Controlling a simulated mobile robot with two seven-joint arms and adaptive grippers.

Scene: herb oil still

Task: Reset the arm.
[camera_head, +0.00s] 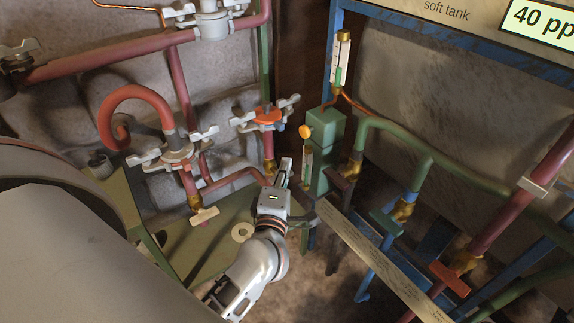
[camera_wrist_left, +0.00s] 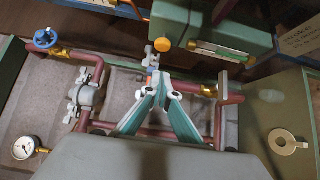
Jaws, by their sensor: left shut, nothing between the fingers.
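My left gripper (camera_head: 284,172) is near the middle of the head view, its arm reaching up from the bottom. It is shut and empty, its fingers pointing up the picture toward the pipework. In the left wrist view its two teal fingers (camera_wrist_left: 156,92) meet at their tips, with pipes and valves behind them. The green box (camera_head: 326,135) with a small yellow knob (camera_head: 305,131) is just right of the gripper in the head view. I cannot tell whether the gripper touches anything. My right gripper is not in view.
A valve with an orange centre (camera_head: 268,117) is above the gripper, and another grey-handled valve (camera_head: 177,155) is to its left. Green pipe (camera_head: 430,160) and red pipe (camera_head: 497,222) fill the right side. A large grey rounded body (camera_head: 60,255) blocks the lower left.

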